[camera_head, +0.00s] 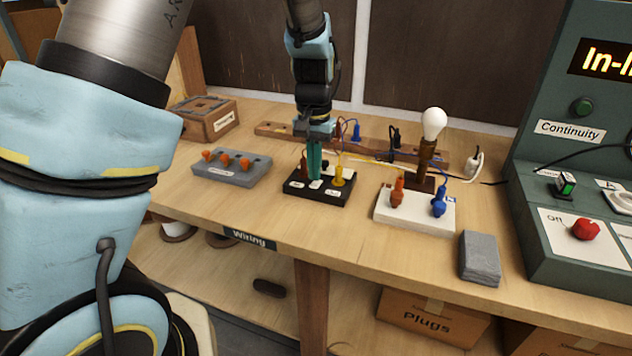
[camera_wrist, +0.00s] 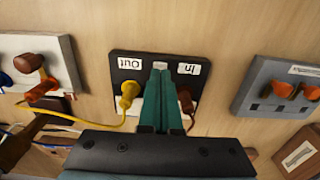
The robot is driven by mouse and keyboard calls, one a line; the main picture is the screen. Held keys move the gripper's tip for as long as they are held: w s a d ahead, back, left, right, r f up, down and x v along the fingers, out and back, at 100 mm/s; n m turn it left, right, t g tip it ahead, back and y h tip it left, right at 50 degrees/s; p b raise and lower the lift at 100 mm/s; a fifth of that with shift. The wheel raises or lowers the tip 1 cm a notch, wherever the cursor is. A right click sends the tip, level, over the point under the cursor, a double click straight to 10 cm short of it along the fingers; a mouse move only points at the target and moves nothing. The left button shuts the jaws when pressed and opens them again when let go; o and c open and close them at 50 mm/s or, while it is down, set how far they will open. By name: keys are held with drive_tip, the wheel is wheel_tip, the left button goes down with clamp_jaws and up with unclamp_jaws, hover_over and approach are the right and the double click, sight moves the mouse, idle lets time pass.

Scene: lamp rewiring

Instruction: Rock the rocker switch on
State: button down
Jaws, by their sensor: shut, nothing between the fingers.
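A black switch block (camera_head: 295,186) with labels stands on the bench; it also shows in the wrist view (camera_wrist: 122,77), where its labels read "In" and "Out". A yellow plug (camera_head: 339,177) sits in the block, and a brown plug (camera_wrist: 186,100) sits on its other side. My gripper (camera_head: 315,176) points down over the middle of the block, its teal fingers (camera_wrist: 161,72) shut with nothing between them. The fingers cover the block's middle, so I cannot see the rocker or how it is set. I cannot tell whether the fingertips touch it.
A grey holder (camera_head: 230,178) with orange plugs is left of the block. A grey stack (camera_head: 480,258) and a green tester panel (camera_head: 545,250) stand further right. Wires cross behind.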

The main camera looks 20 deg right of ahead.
sight(311, 185)
drive_tip(key=shift+f+b, duration=0.55)
drive_tip(key=shift+f, duration=0.3)
idle(0.4)
drive_tip(key=shift+r, duration=0.1)
drive_tip(key=shift+r+p, duration=2.95)
drive_tip(key=shift+r, duration=0.5)
drive_tip(key=shift+w+a, duration=0.15)
drive_tip(key=shift+a, duration=0.2)
drive_tip(key=s+a+r+n, duration=0.1)
drive_tip(key=a+n, duration=0.1)
drive_tip(key=a, duration=0.7)
drive_tip(key=s+a+r+n+t, duration=0.1)
drive_tip(key=a+n, duration=0.2)
drive_tip(key=a, duration=0.7)
drive_tip(key=s+a+r+n, duration=0.2)
drive_tip(key=a, duration=0.8)
drive_tip(key=shift+a+t+b, duration=0.2)
drive_tip(key=shift+t+b, duration=0.1)
drive_tip(key=shift+s, duration=0.1)
